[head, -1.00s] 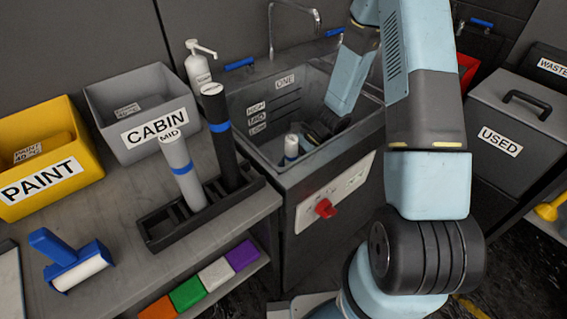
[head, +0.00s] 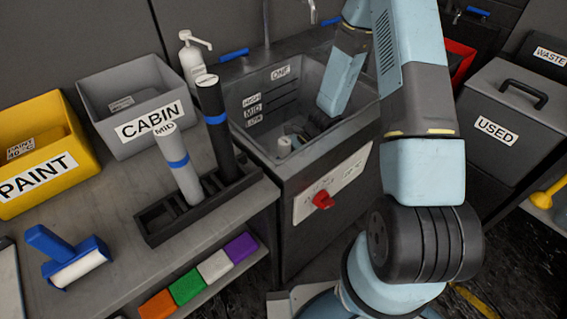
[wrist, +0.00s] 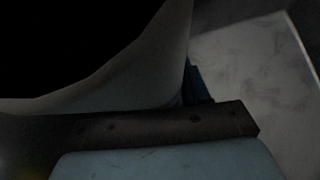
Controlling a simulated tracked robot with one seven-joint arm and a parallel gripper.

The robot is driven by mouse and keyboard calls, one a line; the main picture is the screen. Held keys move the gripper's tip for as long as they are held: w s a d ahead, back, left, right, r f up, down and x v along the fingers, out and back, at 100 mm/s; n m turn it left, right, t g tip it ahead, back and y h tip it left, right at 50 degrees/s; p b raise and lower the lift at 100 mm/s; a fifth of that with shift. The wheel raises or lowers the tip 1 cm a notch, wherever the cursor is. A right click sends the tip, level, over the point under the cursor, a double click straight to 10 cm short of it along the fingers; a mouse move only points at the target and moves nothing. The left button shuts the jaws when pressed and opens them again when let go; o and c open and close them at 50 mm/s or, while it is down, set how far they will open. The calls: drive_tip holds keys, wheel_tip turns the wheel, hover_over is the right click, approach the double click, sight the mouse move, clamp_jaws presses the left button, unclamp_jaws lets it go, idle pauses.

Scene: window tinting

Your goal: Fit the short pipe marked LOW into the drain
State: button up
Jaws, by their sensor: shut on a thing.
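A short white pipe (head: 285,147) stands roughly upright inside the sink basin (head: 345,128). Only its upper part shows above the basin's front rim. My gripper (head: 305,133) is low in the basin, at the pipe's right side, and is shut on it. In the wrist view a large pale curved surface, likely the pipe (wrist: 150,70), is very close to the lens, with a bit of blue beside it. The drain is hidden, so I cannot tell whether the pipe's lower end is in it. The pipe's marking is not readable.
A rack (head: 150,228) left of the sink holds the grey MID pipe (head: 182,178) and a taller black pipe (head: 217,130). HIGH, MID and LOW marks are on the basin wall. A red knob (head: 323,200) is on the sink front. A soap bottle (head: 193,62) stands behind.

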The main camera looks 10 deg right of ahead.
drive_tip(key=shift+f, duration=1.1)
drive_tip(key=shift+d+f, duration=0.1)
drive_tip(key=shift+f, duration=1.45)
idle(1.1)
drive_tip(key=o, duration=1.4)
drive_tip(key=shift+c, duration=0.2)
drive_tip(key=shift+r, duration=4.4)
